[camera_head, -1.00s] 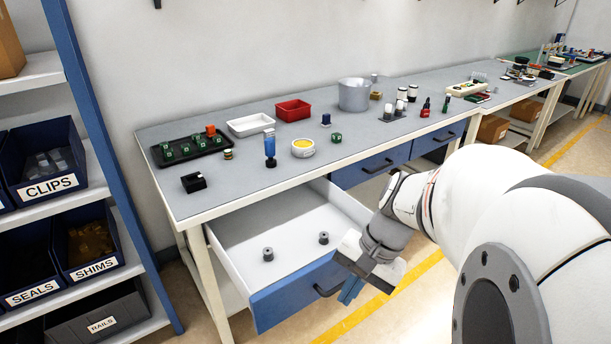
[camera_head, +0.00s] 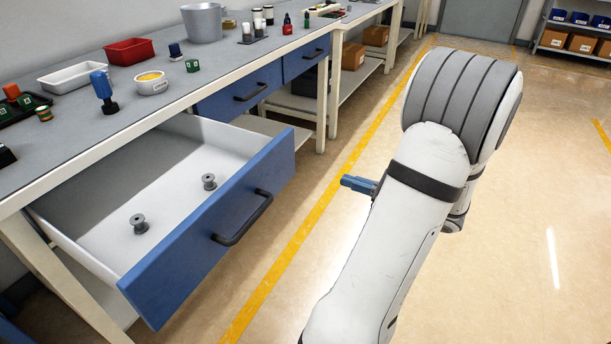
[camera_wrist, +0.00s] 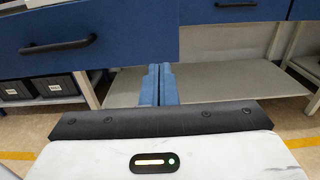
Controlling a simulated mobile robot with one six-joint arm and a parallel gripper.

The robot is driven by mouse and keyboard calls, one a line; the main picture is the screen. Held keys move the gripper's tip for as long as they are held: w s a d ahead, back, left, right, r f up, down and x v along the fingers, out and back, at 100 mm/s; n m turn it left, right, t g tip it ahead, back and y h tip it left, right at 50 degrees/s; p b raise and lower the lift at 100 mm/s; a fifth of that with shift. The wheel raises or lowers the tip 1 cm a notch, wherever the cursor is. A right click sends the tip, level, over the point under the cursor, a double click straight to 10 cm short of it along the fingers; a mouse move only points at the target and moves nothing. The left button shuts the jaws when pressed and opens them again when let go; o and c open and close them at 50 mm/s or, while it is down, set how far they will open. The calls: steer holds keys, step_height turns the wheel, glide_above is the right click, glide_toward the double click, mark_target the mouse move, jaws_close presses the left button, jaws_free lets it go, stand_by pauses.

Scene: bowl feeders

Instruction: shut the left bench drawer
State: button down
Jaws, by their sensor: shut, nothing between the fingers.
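The left bench drawer (camera_head: 215,235) stands pulled far out, with a blue front and a dark bar handle (camera_head: 243,219). Two grey spools, one at the left (camera_head: 139,223) and one farther back (camera_head: 209,181), stand upright on its white floor. My gripper (camera_head: 352,184) is to the right of the drawer front, apart from it, with blue fingers pointing toward the bench. In the wrist view the fingers (camera_wrist: 159,85) are shut together and empty. The drawer front (camera_wrist: 110,38) fills the upper left there, its handle (camera_wrist: 58,46) left of the fingers.
Two more blue drawers, one nearer (camera_head: 240,92) and one farther (camera_head: 305,58), are shut. The grey benchtop (camera_head: 130,88) holds a white tray (camera_head: 84,76), a red tray (camera_head: 129,51) and small parts. The floor (camera_head: 520,200) to the right is clear.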

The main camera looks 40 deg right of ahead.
mark_target(288, 161)
steer(key=b+x, duration=0.4)
steer(key=x, duration=0.9)
steer(key=shift+f, duration=0.15)
steer(key=shift+w+a+b, duration=0.1)
steer(key=shift+w+b, duration=0.2)
steer(key=shift+w, duration=0.1)
steer(key=shift+w, duration=0.15)
